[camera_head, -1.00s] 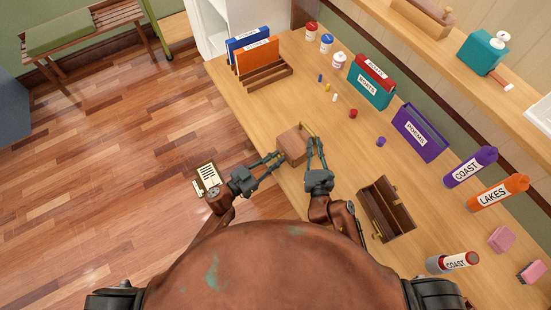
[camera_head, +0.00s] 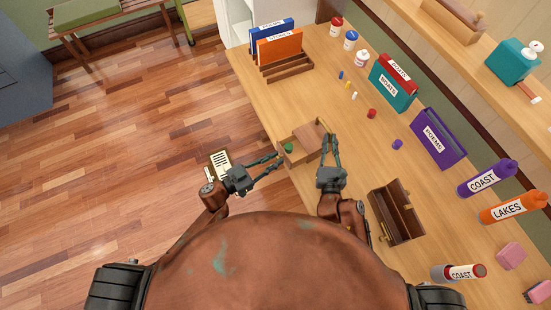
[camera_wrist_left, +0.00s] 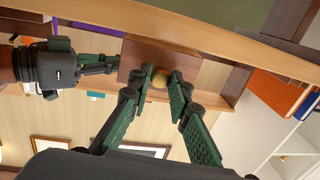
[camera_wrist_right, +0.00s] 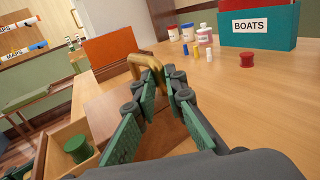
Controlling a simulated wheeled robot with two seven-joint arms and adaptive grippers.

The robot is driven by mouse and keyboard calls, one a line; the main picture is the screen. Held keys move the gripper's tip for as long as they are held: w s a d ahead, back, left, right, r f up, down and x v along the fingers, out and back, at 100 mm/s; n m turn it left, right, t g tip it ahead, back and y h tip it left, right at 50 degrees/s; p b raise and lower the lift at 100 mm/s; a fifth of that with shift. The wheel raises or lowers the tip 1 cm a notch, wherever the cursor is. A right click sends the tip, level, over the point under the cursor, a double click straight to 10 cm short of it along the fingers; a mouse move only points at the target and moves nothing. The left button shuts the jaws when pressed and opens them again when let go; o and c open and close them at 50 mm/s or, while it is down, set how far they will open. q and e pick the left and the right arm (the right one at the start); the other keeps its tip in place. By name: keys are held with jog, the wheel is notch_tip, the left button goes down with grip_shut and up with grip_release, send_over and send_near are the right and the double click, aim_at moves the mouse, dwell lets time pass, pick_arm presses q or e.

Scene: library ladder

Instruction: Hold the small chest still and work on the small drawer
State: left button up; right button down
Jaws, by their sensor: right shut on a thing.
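The small wooden chest (camera_head: 311,137) sits near the table's left edge. Its small drawer (camera_head: 296,157) is pulled out to the left, with a green round object (camera_head: 288,148) inside; it also shows in the right wrist view (camera_wrist_right: 77,149). My right gripper (camera_head: 333,137) is shut on the chest's brass handle (camera_wrist_right: 150,60). My left gripper (camera_head: 279,160) is at the drawer's front. In the left wrist view, its fingertips stand either side of the round brass knob (camera_wrist_left: 160,79); whether they press on it is unclear.
An open brown box (camera_head: 397,212) stands to the right of my right arm. A wooden rack with blue and orange folders (camera_head: 280,48) is at the back left. Small bottles, coloured pegs and a teal BOATS holder (camera_head: 391,85) stand beyond the chest. Floor lies left of the table.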

pick_arm(q)
jog(key=o, duration=0.4)
pick_arm(e)
jog(key=shift+r, duration=0.1)
pick_arm(q)
jog(key=v, duration=1.2)
pick_arm(e)
jog(key=c, duration=1.9)
grip_release()
